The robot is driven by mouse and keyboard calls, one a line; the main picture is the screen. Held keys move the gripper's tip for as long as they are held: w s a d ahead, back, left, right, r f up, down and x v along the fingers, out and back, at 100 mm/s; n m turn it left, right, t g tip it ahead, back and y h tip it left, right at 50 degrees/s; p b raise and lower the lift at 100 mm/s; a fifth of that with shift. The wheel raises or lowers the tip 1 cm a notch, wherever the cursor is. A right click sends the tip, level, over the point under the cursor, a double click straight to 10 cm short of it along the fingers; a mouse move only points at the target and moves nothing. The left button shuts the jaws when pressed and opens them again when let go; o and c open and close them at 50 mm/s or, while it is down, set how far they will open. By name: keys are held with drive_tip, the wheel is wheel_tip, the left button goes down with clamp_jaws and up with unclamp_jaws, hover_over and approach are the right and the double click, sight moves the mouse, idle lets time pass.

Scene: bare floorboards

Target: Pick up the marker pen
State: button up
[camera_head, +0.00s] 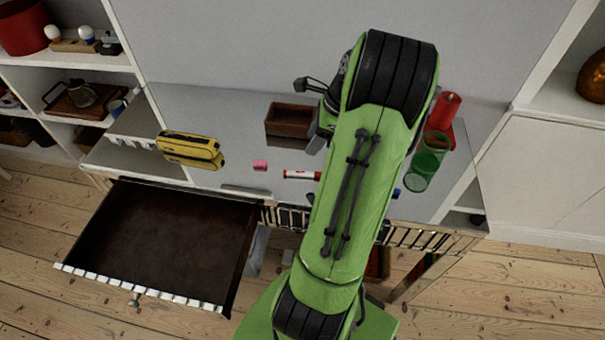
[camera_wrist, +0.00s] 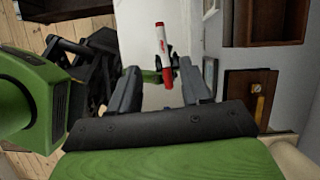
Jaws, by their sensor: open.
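The marker pen (camera_head: 302,175) is white with red ends and lies on the grey tabletop, just left of my green arm in the head view. In the wrist view the marker pen (camera_wrist: 161,40) shows beyond and partly between my fingertips. My gripper (camera_wrist: 160,70) is open, with one finger on each side of the pen's near red end in the picture. I cannot tell how far the fingers are from it. In the head view my arm hides most of the gripper.
A yellow case (camera_head: 190,148), a pink eraser (camera_head: 260,165) and a brown box (camera_head: 289,122) are on the tabletop. A red candle (camera_head: 446,108) and a green glass (camera_head: 427,160) stand right of my arm. An open drawer (camera_head: 165,235) juts out at front left.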

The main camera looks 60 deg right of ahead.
sight(293, 171)
drive_tip(key=b+x, duration=0.3)
drive_tip(key=x, duration=0.3)
drive_tip(key=b+x, duration=0.2)
drive_tip(key=x, duration=0.5)
drive_tip(key=shift+d+f+b, duration=0.15)
drive_tip(key=shift+f+b, duration=0.15)
drive_tip(key=shift+b, duration=0.1)
drive_tip(key=shift+r, duration=0.1)
clamp_jaws()
